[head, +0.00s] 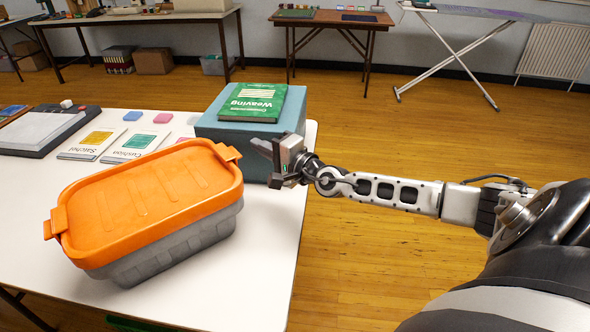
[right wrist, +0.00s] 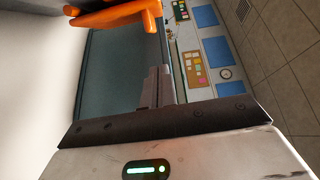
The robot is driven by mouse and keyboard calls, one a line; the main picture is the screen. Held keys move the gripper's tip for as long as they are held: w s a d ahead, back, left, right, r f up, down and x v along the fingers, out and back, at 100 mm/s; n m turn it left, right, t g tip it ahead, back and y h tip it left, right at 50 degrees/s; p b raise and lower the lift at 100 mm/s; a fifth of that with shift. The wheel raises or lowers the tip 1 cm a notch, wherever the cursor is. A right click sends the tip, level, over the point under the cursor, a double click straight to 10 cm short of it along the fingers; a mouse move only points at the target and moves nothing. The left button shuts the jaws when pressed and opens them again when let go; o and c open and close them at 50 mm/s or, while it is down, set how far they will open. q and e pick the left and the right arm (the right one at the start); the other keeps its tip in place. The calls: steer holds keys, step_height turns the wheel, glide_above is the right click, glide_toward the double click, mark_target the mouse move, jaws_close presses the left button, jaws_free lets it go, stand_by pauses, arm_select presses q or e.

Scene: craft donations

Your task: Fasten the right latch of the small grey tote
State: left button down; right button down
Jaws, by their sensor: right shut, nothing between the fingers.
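The small grey tote (head: 180,247) stands on the white table with an orange lid (head: 145,205) on it. Its right latch (head: 229,153) is an orange tab sticking out from the lid's upper right end. An orange latch part (right wrist: 125,14) also shows at the top of the right wrist view. The left latch (head: 56,223) is at the lid's opposite end. My right gripper (head: 264,149) is shut and empty, to the right of the right latch and apart from it. Its closed fingers (right wrist: 155,88) show in the right wrist view. My left gripper is out of view.
A teal box (head: 212,128) with a green weaving book (head: 252,102) on top stands right behind my right gripper. Craft kits (head: 135,142) and a paper trimmer (head: 42,128) lie at the back left. The table's front right is clear.

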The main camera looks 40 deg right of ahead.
steer(key=s+d, duration=0.2)
steer(key=s, duration=0.8)
steer(key=shift+d, duration=0.3)
